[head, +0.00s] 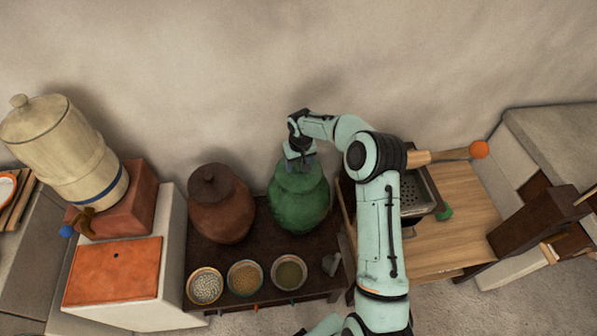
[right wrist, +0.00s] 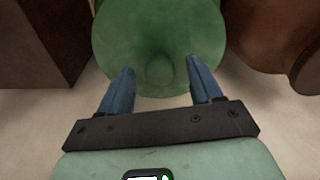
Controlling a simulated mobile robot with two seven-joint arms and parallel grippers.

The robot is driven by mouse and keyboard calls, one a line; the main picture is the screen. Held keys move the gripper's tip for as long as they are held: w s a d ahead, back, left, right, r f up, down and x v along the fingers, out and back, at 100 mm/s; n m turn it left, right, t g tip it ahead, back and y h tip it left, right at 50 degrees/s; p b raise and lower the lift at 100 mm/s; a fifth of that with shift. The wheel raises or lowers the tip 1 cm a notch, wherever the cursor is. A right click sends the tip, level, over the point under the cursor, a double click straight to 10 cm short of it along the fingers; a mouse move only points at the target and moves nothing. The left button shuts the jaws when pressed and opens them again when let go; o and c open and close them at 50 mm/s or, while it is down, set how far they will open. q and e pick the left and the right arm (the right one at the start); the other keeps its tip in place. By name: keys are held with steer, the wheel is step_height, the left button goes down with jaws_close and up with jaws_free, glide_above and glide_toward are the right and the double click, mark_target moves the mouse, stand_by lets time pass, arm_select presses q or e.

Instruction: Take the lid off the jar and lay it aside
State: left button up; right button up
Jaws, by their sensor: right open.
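The green jar (head: 299,212) stands on a dark low table against the wall. Its green lid (head: 312,182) sits on the jar's mouth. My right gripper (head: 300,163) is at the top of the lid, partly hiding it in the head view. In the right wrist view, the lid (right wrist: 160,35) fills the upper middle, with its round knob (right wrist: 160,73) near the close edge. The two blue fingers of my right gripper (right wrist: 160,68) are open, one on each side of the knob, with gaps between. My left gripper is not in view.
A brown lidded jar (head: 222,212) stands left of the green jar. Three bowls (head: 245,278) and a small grey object (head: 331,263) sit in front. A grater-like box (head: 413,190) and wooden board (head: 445,235) are at right. A tapped urn (head: 62,150) stands far left.

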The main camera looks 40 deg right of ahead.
jaws_close()
steer(key=shift+r, duration=0.1)
